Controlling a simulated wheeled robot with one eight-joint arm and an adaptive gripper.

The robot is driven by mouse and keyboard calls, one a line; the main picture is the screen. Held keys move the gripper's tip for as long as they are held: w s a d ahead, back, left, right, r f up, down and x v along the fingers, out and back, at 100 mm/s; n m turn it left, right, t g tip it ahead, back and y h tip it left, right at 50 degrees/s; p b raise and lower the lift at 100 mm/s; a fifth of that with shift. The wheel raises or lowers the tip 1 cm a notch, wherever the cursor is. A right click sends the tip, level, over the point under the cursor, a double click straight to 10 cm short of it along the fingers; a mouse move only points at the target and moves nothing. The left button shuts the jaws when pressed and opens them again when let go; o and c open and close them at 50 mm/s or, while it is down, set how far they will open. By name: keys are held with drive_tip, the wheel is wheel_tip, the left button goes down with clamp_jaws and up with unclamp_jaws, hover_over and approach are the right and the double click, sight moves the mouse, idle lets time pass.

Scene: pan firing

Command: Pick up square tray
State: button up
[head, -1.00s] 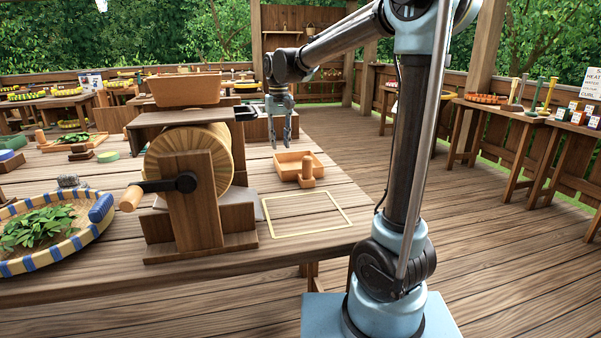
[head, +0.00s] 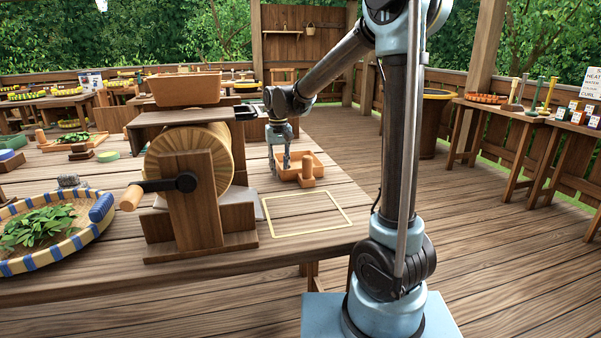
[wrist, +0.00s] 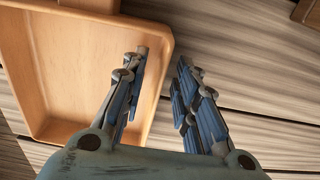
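The square tray (head: 318,168) is light orange-brown wood with raised walls and a short upright handle at its front. It sits on the table beyond the yellow square outline. In the wrist view the tray (wrist: 70,70) fills the upper left. My gripper (head: 280,170) is low at the tray's left side. In the wrist view my gripper (wrist: 163,56) is open, with one finger over the tray's inside and the other outside its wall. The rim runs between the fingers, and no firm grip shows. Whether the fingertips touch the tray cannot be told.
A wooden drum with a crank (head: 180,183) stands left of the tray, close to my gripper. A woven basket of leaves (head: 88,233) is at the left. The yellow outlined square (head: 305,232) on the table is empty. Open floor lies to the right.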

clamp_jaws()
idle(0.3)
